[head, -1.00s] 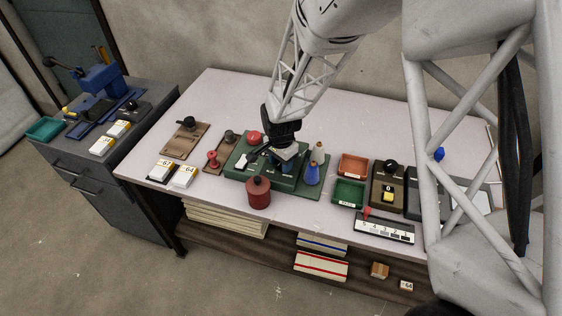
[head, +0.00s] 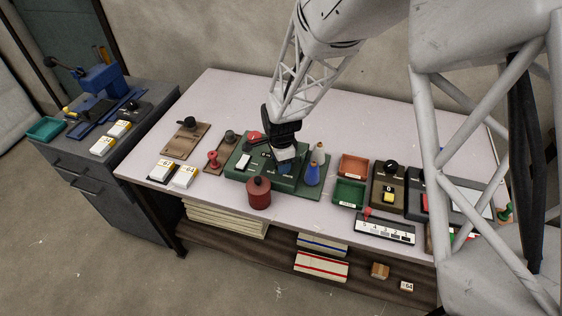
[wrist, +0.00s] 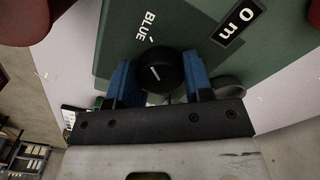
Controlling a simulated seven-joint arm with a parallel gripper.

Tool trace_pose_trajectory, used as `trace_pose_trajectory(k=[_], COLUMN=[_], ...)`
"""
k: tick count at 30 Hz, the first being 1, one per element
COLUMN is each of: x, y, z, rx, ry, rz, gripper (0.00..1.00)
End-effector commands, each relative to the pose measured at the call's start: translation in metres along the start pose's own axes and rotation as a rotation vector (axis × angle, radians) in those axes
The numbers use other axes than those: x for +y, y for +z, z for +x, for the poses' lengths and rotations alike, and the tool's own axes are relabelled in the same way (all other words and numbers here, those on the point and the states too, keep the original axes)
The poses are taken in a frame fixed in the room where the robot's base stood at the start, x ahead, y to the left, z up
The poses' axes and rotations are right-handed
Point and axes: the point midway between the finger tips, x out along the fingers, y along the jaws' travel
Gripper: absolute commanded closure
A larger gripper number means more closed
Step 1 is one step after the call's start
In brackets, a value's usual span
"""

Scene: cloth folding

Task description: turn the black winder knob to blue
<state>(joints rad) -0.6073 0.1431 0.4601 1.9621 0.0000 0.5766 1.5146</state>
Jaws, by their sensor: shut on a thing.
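The black winder knob (wrist: 160,72) sits on a green winder base (wrist: 265,62) in the wrist view. It has a white pointer line, angled toward the upper left. The white word BLUE (wrist: 148,26) is printed on the base just above the knob's left. My gripper (wrist: 160,82) has its blue fingers on both sides of the knob and is shut on it. In the head view my gripper (head: 284,165) is over the right part of the green base (head: 236,170) and hides the knob.
Blue and white thread cones (head: 313,174) stand close to the right of my gripper. A dark red lidded pot (head: 258,192) stands in front of the base, and a red ball-shaped part (head: 254,137) is at its back. Orange (head: 354,166) and green (head: 349,193) trays lie further right.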

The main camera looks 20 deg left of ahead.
Motion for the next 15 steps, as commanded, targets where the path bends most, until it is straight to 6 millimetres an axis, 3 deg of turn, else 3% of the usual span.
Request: trace_pose_trajectory(k=[4, 5, 9, 15], x=[-0.0002, -0.0002, -0.0002, -0.0001], y=[-0.0001, -0.0001, -0.0001, -0.0001], z=[-0.0009, -0.001, -0.0007, -0.0004], rx=[0.0, 0.0, 0.0, 0.0], ry=[-0.001, -0.001, -0.001, 0.0], rz=[-0.001, -0.001, -0.001, -0.001], gripper=[0.77, 0.48, 0.27, 0.27])
